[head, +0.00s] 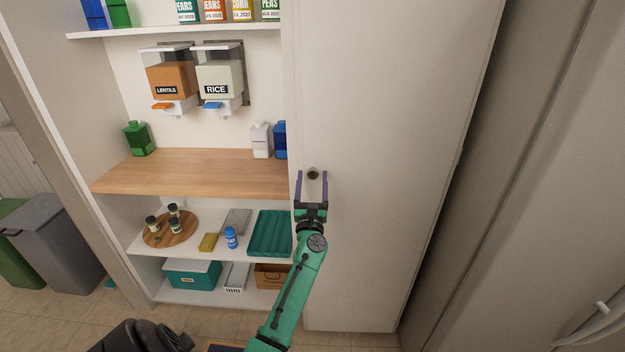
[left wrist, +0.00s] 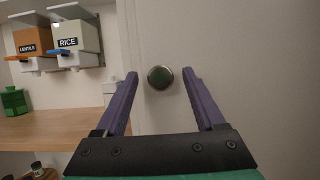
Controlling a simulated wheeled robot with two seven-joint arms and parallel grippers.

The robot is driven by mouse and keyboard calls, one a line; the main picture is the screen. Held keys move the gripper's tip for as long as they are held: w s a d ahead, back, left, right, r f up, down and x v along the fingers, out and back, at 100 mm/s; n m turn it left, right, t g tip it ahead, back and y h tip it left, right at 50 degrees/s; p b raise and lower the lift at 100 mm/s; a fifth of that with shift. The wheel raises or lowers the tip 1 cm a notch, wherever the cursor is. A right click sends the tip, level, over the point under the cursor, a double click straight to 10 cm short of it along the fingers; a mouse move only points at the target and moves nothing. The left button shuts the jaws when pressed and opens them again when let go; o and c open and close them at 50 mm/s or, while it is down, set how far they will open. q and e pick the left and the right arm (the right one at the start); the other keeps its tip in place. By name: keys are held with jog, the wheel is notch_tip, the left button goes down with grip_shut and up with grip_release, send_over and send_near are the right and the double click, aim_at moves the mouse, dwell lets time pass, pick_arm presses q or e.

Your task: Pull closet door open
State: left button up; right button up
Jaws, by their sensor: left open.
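The closet door (head: 395,150) is a tall plain white panel to the right of the open shelves. Its round metal knob (head: 313,173) sits near the door's left edge. My left gripper (head: 312,178) is open in front of the knob, with a purple finger on each side of it in the picture. In the left wrist view the knob (left wrist: 160,77) shows between and just beyond the fingertips (left wrist: 160,76), with clear gaps on both sides. Neither finger seems to touch it. My right gripper is not in view.
Left of the door are open shelves with a wooden counter (head: 190,172), lentils and rice dispensers (head: 220,78), a green tray (head: 270,234) and a round board with jars (head: 160,236). Grey (head: 58,240) and green bins stand at far left. The floor before the door looks clear.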

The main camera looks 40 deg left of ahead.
pick_arm(q)
grip_shut()
dwell(1.3)
